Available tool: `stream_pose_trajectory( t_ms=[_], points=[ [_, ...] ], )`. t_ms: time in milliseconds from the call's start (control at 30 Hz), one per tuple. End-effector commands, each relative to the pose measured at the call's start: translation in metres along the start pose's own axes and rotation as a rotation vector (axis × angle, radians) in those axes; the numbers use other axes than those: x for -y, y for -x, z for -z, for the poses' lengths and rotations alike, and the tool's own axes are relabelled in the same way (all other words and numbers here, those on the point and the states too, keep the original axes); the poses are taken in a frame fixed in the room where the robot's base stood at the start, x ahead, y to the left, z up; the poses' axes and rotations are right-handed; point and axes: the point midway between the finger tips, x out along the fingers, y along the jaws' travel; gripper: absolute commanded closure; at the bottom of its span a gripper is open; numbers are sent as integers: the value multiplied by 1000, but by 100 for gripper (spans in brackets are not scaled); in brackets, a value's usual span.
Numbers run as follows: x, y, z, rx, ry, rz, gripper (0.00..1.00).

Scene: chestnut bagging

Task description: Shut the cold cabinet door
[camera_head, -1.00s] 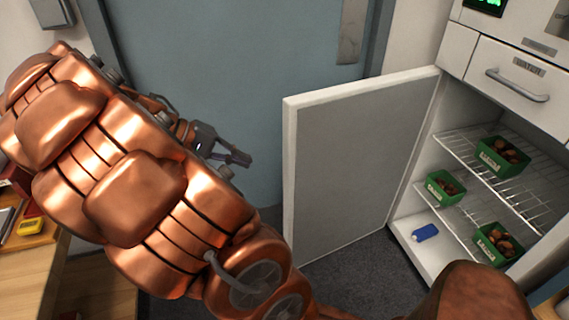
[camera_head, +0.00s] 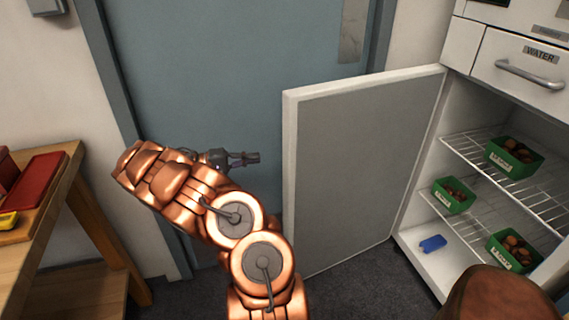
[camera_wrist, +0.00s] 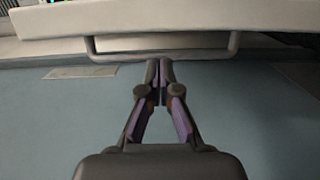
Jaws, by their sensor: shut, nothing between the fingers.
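The cold cabinet door (camera_head: 365,165) stands wide open, its grey inner face toward me, hinged at the cabinet (camera_head: 425,250) on the right. My gripper (camera_head: 256,158) is just left of the door's free edge in the head view, pointing right toward its outer side. In the wrist view my gripper (camera_wrist: 159,78) is shut and empty. A pale panel with a long bar handle (camera_wrist: 165,52) lies ahead of the fingertips there, seemingly the door's outer side. I cannot tell whether the fingertips touch it.
Inside the cabinet are wire shelves (camera_head: 490,165), green chestnut boxes (camera_head: 453,195) and a blue item (camera_head: 432,243) on the floor. A WATER drawer (camera_head: 520,70) is above. A wooden table (camera_head: 45,220) stands left. A blue room door (camera_head: 220,80) is behind.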

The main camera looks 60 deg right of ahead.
Motion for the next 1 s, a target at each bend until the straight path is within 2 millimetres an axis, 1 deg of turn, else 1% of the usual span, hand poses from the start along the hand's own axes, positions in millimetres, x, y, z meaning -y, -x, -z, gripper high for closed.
stream_pose_trajectory(
  t_ms=[33, 100, 267, 367, 600, 800, 1000],
  points=[
    [10, -1, 3, -3, -2, -3, 100],
    [16, 0, 6, -8, -6, -6, 100],
    [18, -7, 8, -9, -10, -11, 100],
    [16, -18, 7, -8, -10, -13, 100],
    [15, -57, 7, -8, -10, -12, 100],
    [16, -85, 7, -7, -8, -13, 100],
    [17, -98, 8, -11, -9, -9, 100]
  ],
)
